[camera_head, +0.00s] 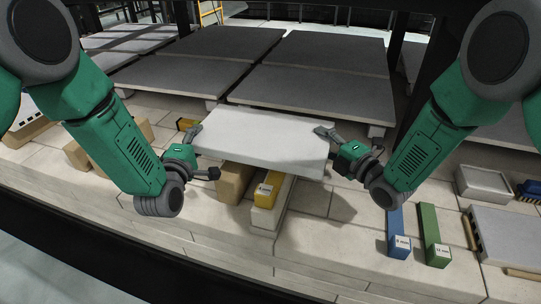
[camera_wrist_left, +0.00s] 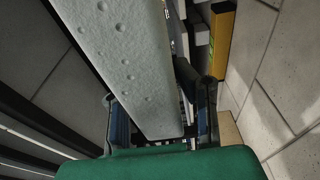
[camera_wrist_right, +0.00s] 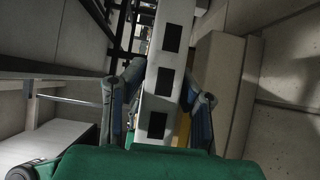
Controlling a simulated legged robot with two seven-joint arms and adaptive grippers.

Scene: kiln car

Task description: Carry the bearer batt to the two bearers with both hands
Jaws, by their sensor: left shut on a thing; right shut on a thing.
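The bearer batt is a pale grey-white slab (camera_head: 262,138), held roughly level between my two grippers above the brick deck. My left gripper (camera_head: 194,142) is shut on its left end; the left wrist view shows a dimpled face of the batt (camera_wrist_left: 125,60) between the fingers. My right gripper (camera_head: 328,140) is shut on its right end; the right wrist view shows a white edge with dark square openings (camera_wrist_right: 170,60) between the fingers. Below the batt are a tan block (camera_head: 232,183) and an off-white bar (camera_head: 265,218); I cannot tell whether these are the two bearers.
A labelled yellow block (camera_head: 268,192) is by the off-white bar. Labelled blue (camera_head: 397,235) and green (camera_head: 434,238) blocks lie to the right, near a grey slab (camera_head: 510,236) and a grey tray (camera_head: 484,183). Large dark slabs (camera_head: 310,97) fill the back. The front deck is clear.

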